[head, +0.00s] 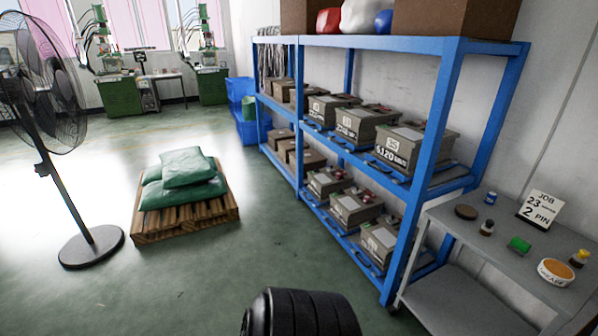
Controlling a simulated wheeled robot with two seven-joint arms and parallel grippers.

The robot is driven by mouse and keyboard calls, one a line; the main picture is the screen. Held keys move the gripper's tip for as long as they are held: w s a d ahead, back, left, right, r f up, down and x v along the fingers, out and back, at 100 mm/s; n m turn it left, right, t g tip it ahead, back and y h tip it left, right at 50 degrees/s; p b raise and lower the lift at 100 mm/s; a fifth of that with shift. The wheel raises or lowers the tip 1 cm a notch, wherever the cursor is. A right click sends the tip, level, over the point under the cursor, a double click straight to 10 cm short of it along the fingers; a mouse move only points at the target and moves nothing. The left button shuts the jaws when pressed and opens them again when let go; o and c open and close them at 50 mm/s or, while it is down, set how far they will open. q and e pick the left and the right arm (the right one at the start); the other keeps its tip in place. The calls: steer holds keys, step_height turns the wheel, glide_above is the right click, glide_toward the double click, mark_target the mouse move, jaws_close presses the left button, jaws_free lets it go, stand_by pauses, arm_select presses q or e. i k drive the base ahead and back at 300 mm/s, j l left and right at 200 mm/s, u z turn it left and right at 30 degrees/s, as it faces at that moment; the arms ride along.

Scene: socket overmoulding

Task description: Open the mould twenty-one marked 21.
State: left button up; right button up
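Several grey box-like moulds stand on the blue shelf rack (432,130). On its middle shelf, the nearest mould (415,143) carries white lettering that seems to include 35. Other marked moulds sit behind it, such as this one (365,124) and a farther one (332,108). More moulds stand on the lower shelf, including the nearest one (379,241), a middle one (355,207) and a farther one (327,181). I cannot make out a 21 on any of them. All look closed. Neither of my grippers is in view.
A grey cart (440,222) at right holds a card (540,208) reading JOB 23, 2 PIN, and small containers. A pallet (185,222) with green sacks (186,168) and a standing fan (92,246) are at left. Floor between pallet and rack is clear.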

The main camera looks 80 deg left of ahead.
mark_target(323, 184)
steer(key=u, duration=2.6)
steer(key=i+j+u, duration=0.3)
steer(key=i, duration=0.9)
steer(key=i+u, duration=0.25)
steer(key=i, duration=1)
